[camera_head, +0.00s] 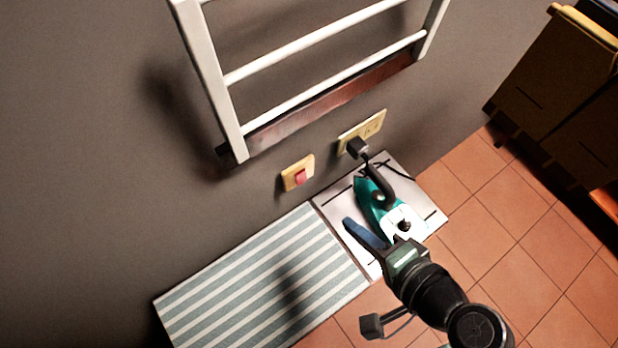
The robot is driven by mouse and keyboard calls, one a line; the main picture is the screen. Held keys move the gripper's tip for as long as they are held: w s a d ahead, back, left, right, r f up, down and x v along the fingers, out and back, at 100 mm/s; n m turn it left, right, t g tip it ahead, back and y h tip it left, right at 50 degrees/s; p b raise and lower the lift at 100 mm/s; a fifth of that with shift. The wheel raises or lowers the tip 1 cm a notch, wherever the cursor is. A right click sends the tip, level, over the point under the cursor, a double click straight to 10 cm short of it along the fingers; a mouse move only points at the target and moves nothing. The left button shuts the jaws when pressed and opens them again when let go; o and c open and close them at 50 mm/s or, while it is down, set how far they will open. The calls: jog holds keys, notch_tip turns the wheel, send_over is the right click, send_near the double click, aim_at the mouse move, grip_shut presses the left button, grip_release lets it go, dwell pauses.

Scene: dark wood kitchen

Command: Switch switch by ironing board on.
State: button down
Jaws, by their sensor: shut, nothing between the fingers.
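The switch (298,173) is a small yellowish plate with a red rocker, on the grey wall just above the ironing board. I cannot tell which way its rocker is set. The ironing board (255,290) has a grey-green and white striped cover and lies along the wall, with a pale metal rest (330,208) at its right end. My gripper (349,222) reaches in from the lower right with its blue fingers shut and empty. In the picture it is over the metal rest, below and right of the switch and apart from it.
A teal and white iron (372,200) sits on the metal rest, close beside my gripper. A black plug (356,147) with a cord is in the yellowish wall socket (371,126). A white rack (303,42) hangs above. A dark cabinet (553,90) stands at the right.

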jog(key=p, duration=0.3)
send_near(302, 177)
notch_tip(302, 177, down, 5)
jog(key=w+a, duration=0.2)
jog(key=w, duration=0.1)
jog(key=shift+w+a+f, duration=0.15)
jog(key=shift+w+a, duration=0.35)
jog(key=shift+w+a+r+p, duration=0.1)
jog(key=shift+w+r+p, duration=0.05)
jog(key=shift+r+p, duration=0.7)
